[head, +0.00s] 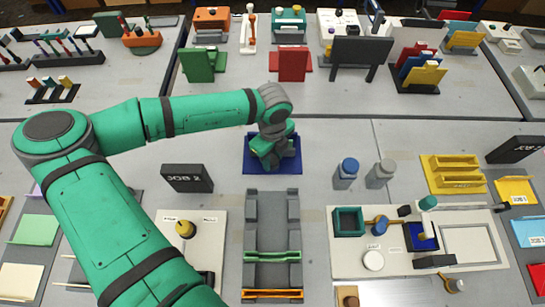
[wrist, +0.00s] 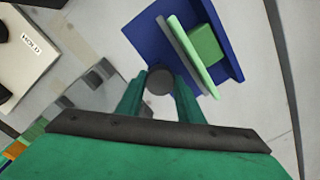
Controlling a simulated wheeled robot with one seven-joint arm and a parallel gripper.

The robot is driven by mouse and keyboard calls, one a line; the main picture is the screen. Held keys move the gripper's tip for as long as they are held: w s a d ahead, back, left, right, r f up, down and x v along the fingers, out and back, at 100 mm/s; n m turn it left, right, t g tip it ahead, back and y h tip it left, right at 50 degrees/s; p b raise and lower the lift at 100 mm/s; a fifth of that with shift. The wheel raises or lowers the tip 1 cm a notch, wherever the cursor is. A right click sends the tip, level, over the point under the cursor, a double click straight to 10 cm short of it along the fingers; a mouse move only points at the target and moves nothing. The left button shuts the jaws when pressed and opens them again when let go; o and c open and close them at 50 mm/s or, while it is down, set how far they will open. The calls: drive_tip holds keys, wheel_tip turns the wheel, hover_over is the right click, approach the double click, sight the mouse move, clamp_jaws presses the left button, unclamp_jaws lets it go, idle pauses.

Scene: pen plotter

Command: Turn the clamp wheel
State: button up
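The clamp is a blue fixture (head: 290,165) in the middle of the table in the head view, partly covered by my gripper. In the wrist view the blue fixture (wrist: 172,18) holds a light green plate (wrist: 191,55) and a green block (wrist: 206,44). A dark grey round knob, which looks like the clamp wheel (wrist: 160,80), sits beside it. My gripper (wrist: 160,88) has one finger on each side of this wheel; it also shows in the head view (head: 270,158). Whether the fingers press on the wheel is not clear.
A dark JOB 2 block (head: 187,178) stands left of the clamp, and a grey rack (head: 265,225) lies in front. A blue-topped bottle (head: 346,173) and a grey bottle (head: 380,173) stand to the right. Bare table lies between the clamp and the bottles.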

drive_tip(key=shift+n, duration=0.3)
drive_tip(key=n, duration=0.4)
drive_tip(key=shift+d, duration=0.15)
drive_tip(key=n, duration=0.3)
drive_tip(key=shift+n, duration=1.7)
